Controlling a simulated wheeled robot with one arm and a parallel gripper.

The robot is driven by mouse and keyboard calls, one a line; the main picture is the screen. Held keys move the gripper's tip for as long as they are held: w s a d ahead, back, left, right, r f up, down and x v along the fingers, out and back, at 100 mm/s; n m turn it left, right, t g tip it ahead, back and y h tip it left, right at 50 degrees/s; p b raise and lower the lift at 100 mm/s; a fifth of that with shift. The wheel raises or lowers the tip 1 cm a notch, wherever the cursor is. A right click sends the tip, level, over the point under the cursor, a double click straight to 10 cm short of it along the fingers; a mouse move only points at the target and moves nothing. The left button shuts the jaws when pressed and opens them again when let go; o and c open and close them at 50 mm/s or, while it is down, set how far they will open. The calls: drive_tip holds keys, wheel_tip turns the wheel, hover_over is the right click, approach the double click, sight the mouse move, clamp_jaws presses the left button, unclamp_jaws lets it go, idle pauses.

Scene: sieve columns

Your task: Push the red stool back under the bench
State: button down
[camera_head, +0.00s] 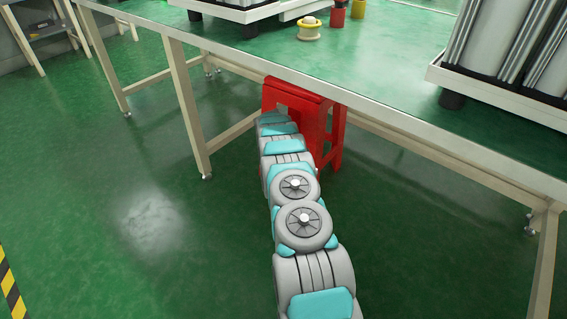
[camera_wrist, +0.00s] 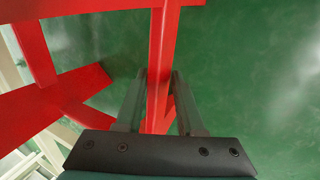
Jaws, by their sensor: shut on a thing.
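The red stool (camera_head: 338,128) stands upright at the front edge of the bench (camera_head: 390,75) in the head view. Its back part is beneath the bench top and its near part shows in front of the edge. In the wrist view the red stool (camera_wrist: 80,92) fills the left and middle with several crossing bars. My gripper (camera_wrist: 160,78) has one finger on each side of a red bar and is shut on it. In the head view my arm reaches to the stool and hides its near side; the fingers are hidden there.
A cream bench leg (camera_head: 187,105) stands left of the stool, and another leg (camera_head: 545,250) is at the far right. White trays with grey cylinders (camera_head: 510,95) rest on the bench. The green floor left of my arm is clear.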

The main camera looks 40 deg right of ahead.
drive_tip(key=shift+f, duration=0.4)
idle(0.6)
drive_tip(key=shift+c, duration=2.3)
unclamp_jaws()
drive_tip(key=shift+f, duration=0.1)
drive_tip(key=shift+a, duration=0.1)
drive_tip(key=v, duration=0.7)
drive_tip(key=shift+r, duration=0.4)
drive_tip(key=shift+s+a, duration=0.15)
